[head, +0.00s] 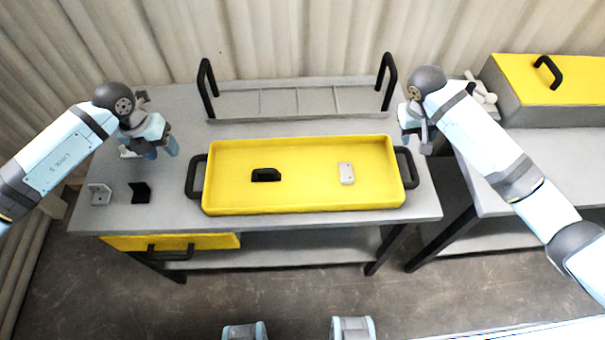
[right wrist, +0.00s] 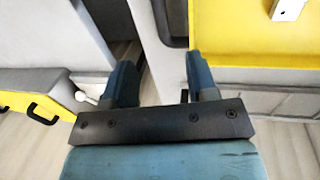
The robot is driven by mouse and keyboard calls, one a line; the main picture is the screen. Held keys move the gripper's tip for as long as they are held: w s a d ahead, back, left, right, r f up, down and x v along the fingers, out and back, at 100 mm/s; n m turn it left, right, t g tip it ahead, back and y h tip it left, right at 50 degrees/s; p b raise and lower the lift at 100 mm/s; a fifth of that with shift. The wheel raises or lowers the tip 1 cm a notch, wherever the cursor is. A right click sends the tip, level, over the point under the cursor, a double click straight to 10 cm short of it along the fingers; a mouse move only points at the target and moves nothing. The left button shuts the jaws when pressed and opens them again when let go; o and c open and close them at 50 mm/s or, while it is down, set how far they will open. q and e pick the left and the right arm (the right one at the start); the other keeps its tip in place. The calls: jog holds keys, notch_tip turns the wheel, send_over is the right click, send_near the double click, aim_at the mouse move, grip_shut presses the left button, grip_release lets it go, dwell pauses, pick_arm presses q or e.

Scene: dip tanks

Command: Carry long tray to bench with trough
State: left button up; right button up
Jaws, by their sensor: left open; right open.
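The long yellow tray (head: 300,202) lies flat on the middle bench, with a black handle at its left end (head: 195,176) and another at its right end (head: 405,167). A black bracket (head: 265,175) and a pale grey block (head: 346,172) lie in it. My left gripper (head: 160,150) is open and empty, above the bench to the left of the tray. My right gripper (head: 416,138) is open, near the tray's right handle and apart from it. In the right wrist view its open fingers (right wrist: 160,78) point towards the tray's end (right wrist: 255,45). I cannot make out a trough for certain.
A grey divided rack (head: 298,103) with two tall black handles stands behind the tray. Two small brackets, one grey (head: 99,194) and one black (head: 140,192), lie at left. The right bench (head: 535,165) carries a yellow-topped box (head: 510,75); its front is clear. A gap separates the benches.

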aim_at(189, 177)
pick_arm(q)
jog(key=shift+f, duration=0.15)
pick_arm(e)
jog(key=shift+f, duration=0.1)
pick_arm(q)
jog(key=d+f, duration=0.1)
jog(key=f, duration=0.3)
jog(key=d+f, duration=0.1)
jog(key=f, duration=0.8)
jog(key=shift+d+f, duration=0.15)
jog(key=shift+d, duration=0.25)
pick_arm(e)
jog(key=d+f, duration=0.1)
jog(key=f, duration=0.8)
jog(key=d+f, duration=0.1)
jog(key=f, duration=0.3)
jog(key=shift+d+f, duration=0.2)
jog(key=shift+d, duration=0.1)
pick_arm(q)
grip_shut()
pick_arm(e)
grip_shut()
jog(key=shift+r, duration=0.1)
